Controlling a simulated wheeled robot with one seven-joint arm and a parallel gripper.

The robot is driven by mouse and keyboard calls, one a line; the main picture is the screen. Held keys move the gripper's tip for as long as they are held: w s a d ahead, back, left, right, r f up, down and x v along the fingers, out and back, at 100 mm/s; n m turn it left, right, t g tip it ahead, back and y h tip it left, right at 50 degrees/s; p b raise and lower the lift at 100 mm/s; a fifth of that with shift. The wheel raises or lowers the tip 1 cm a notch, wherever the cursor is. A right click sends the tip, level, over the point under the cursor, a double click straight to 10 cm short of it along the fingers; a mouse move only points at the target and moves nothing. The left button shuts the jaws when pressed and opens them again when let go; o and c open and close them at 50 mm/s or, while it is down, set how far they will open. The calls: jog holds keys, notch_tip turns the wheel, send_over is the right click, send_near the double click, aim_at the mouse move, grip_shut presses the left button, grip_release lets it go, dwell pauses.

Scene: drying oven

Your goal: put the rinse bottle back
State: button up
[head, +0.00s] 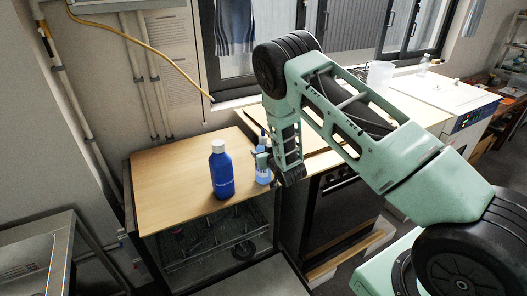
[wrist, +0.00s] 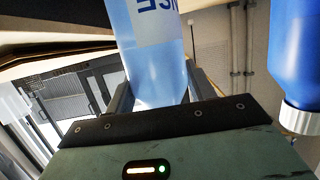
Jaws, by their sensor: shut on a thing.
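The rinse bottle (head: 263,175) is pale translucent blue with a white label and blue lettering. In the head view it is upright over the right part of the wooden top (head: 160,165); whether its base touches the wood I cannot tell. My gripper (head: 265,160) is shut on it, coming from the right. In the wrist view the bottle (wrist: 150,45) sits between the two fingers and part of its lettering shows. My gripper hides part of the bottle in the head view.
A dark blue bottle with a white cap (head: 221,172) stands close to the left of the rinse bottle; its inverted picture (wrist: 295,55) is at the right of the wrist view. The left part of the wooden top is clear. A dark oven (head: 340,215) stands right of the cabinet.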

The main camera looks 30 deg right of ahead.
jog(key=shift+f, duration=0.2)
jog(key=o, duration=1.2)
jog(key=shift+o, duration=0.2)
jog(key=shift+r, duration=0.1)
